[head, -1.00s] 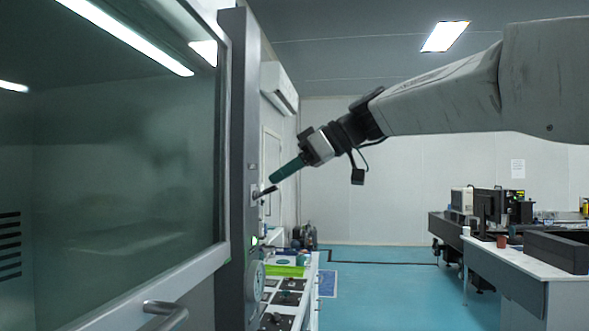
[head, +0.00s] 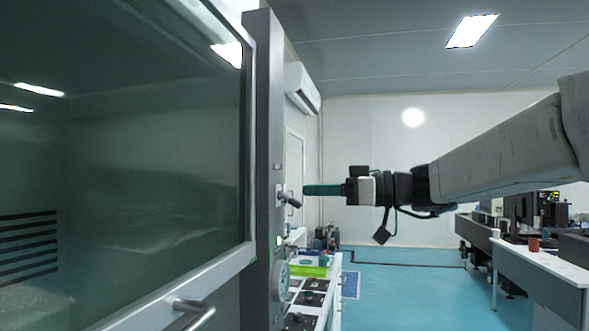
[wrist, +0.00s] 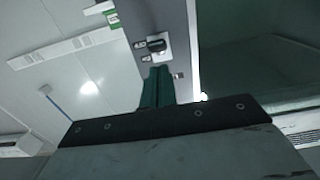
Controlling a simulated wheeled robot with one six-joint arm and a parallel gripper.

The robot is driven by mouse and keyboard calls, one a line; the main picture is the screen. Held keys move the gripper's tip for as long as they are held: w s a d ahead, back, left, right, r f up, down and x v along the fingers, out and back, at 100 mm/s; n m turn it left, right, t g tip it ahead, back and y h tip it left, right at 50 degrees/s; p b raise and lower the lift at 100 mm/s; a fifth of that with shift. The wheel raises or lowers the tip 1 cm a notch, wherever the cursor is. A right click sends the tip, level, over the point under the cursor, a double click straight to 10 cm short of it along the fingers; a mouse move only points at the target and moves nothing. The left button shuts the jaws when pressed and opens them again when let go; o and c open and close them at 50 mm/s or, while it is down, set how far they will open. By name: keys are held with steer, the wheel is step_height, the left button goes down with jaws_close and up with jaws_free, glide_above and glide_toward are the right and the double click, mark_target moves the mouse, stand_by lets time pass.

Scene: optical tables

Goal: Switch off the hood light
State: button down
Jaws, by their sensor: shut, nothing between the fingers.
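The fume hood has a glass sash (head: 150,180) at the left of the head view and a grey side post (head: 263,130). Its inside looks dark, with no bright tube lit at the top. The switch (head: 288,198) on the post has a dark lever that slants down to the right. In the wrist view the switch (wrist: 157,44) shows on a light plate, just beyond my fingertips. My gripper (head: 307,190) has green fingers, shut and empty, pointing left beside the lever. I cannot tell whether they touch it. The gripper also shows in the wrist view (wrist: 158,70).
The sash handle (head: 195,312) juts out below. A bench with a green tray (head: 310,268) stands behind. Desks with equipment (head: 545,262) are at right; blue floor between is clear.

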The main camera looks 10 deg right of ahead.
steer(key=v, duration=1.1)
steer(key=shift+d+r, duration=0.2)
steer(key=shift+d, duration=0.15)
steer(key=shift+s, duration=0.1)
